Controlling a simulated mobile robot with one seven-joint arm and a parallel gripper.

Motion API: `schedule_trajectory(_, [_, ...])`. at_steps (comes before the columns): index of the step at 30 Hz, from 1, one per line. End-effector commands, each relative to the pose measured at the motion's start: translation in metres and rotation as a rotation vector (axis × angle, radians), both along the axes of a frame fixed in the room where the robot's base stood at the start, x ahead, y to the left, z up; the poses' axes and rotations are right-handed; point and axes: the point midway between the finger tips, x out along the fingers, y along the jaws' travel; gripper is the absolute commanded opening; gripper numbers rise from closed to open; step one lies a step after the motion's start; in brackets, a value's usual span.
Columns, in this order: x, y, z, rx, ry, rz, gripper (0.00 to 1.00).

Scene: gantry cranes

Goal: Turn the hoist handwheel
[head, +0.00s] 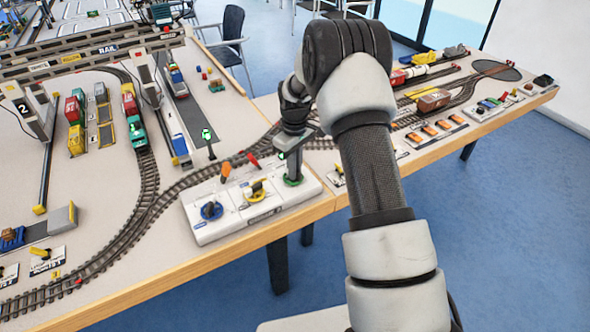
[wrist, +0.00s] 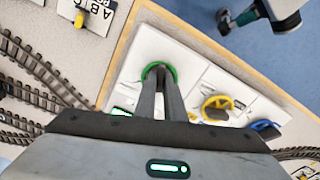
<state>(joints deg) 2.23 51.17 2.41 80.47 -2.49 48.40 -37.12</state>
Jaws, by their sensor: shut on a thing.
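A white control panel (head: 228,228) sits at the table's front edge with three handwheels: blue (head: 211,211), yellow (head: 256,189) and green (head: 293,182). Their labels are too small to read, so I cannot tell which is marked hoist. My gripper (head: 291,174) points down over the green handwheel at the panel's right end. In the wrist view, the fingers of my gripper (wrist: 160,78) are close together and shut on the middle of the green handwheel (wrist: 160,64), inside its rim. The yellow handwheel (wrist: 216,107) and blue handwheel (wrist: 266,129) are beside it, untouched.
Model tracks (head: 146,190) curve behind the panel. A gantry crane (head: 150,78) and toy containers stand further left. Floor lies open in front.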

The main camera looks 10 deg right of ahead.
Motion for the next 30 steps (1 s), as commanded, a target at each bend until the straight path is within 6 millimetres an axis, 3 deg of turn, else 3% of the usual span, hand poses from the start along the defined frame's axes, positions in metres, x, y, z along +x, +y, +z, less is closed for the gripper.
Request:
schedule_trajectory(15, [-0.0014,0.0027,-0.0001,-0.001,0.0,-0.451,0.0])
schedule_trajectory(30, [-0.0016,0.0038,0.0003,-0.001,0.001,-0.649,0.0])
